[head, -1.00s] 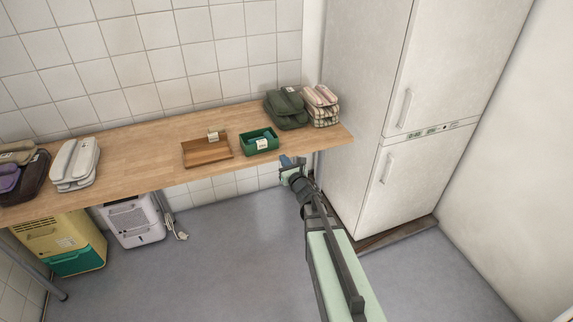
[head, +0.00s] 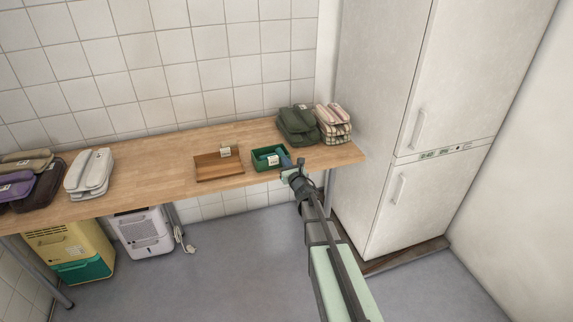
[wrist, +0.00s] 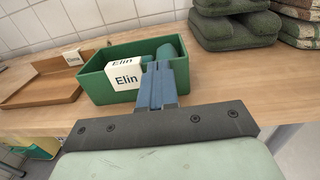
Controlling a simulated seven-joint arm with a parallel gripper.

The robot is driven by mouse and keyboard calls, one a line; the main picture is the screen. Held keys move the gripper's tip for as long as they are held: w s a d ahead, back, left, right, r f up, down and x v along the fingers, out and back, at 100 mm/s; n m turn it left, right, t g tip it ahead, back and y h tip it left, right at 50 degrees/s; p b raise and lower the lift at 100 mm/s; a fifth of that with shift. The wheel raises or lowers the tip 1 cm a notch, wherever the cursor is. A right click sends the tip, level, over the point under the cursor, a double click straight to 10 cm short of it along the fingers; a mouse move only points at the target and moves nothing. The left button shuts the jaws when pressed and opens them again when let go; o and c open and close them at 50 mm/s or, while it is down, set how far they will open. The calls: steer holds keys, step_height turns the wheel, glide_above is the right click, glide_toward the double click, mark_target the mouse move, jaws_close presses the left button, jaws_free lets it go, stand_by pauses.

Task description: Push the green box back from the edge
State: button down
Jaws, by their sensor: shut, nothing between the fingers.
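The green box (head: 262,165) is a small open box on the wooden worktop (head: 135,180), close to its front edge. It also shows in the wrist view (wrist: 96,84), with a white "Elin" label on its front and a green item inside. My gripper (head: 285,162) is at the box's front right corner. In the wrist view my gripper's blue fingers (wrist: 160,72) are together and empty, and overlap the right part of the box's front. They hide part of that wall, and I cannot tell whether they touch it.
A wooden tray (head: 215,176) with a label stands left of the box. A fridge (head: 375,120) stands right of the worktop. Bare worktop lies behind the box.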

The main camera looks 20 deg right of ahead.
mark_target(276, 147)
steer(key=w, duration=1)
steer(key=shift+w+a, duration=0.2)
steer(key=shift+a, duration=0.1)
steer(key=shift+s, duration=0.1)
steer(key=shift+s, duration=0.1)
